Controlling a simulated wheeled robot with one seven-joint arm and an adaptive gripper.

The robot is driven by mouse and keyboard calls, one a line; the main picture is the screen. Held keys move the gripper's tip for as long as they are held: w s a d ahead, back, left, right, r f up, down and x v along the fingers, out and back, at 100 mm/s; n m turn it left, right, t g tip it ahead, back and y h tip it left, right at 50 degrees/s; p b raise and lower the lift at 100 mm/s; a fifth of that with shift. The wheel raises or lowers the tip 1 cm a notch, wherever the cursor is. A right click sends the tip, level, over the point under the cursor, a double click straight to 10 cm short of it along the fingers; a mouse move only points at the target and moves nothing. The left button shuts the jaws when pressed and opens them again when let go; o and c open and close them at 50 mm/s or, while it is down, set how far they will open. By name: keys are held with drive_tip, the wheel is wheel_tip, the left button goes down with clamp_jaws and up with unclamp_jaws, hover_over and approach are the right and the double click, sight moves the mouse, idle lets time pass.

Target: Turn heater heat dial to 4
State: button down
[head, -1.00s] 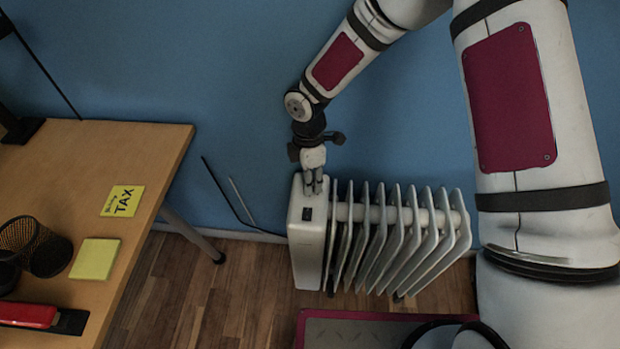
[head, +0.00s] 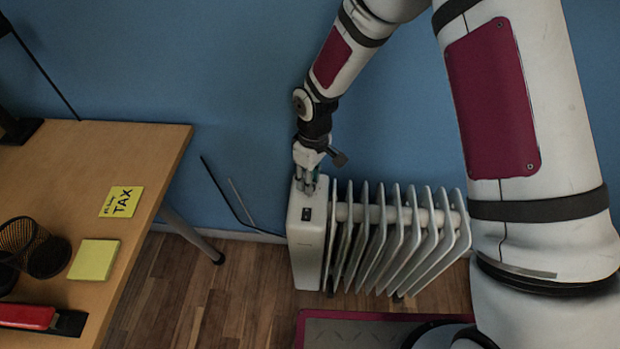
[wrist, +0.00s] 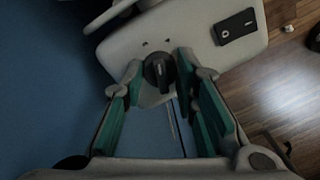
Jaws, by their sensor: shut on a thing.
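The white heater (head: 307,240) stands on the floor by the blue wall, its control panel on top at the left end. My gripper (head: 308,186) reaches down onto the back of that panel. In the wrist view, the dark heat dial (wrist: 159,72) sits between the fingertips of my gripper (wrist: 160,75), which is shut on it. The dial's ridge runs nearly along the picture's height. I cannot read any numbers around it. A black switch (wrist: 235,26) lies on the same panel, and it also shows in the head view (head: 306,214).
A wooden desk (head: 150,150) stands at the left with yellow notes (head: 95,260), a mesh cup (head: 48,256) and a red stapler (head: 28,316). Pale fins (head: 400,235) extend to the right of the panel. A cable (head: 228,195) runs along the wall.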

drive_tip(key=m, duration=0.4)
drive_tip(key=shift+m, duration=0.3)
idle(0.3)
drive_tip(key=c, duration=1.3)
unclamp_jaws()
drive_tip(key=shift+r, duration=0.1)
drive_tip(key=r, duration=1.1)
drive_tip(key=shift+w+d+r, duration=0.25)
drive_tip(key=shift+d+r, duration=0.15)
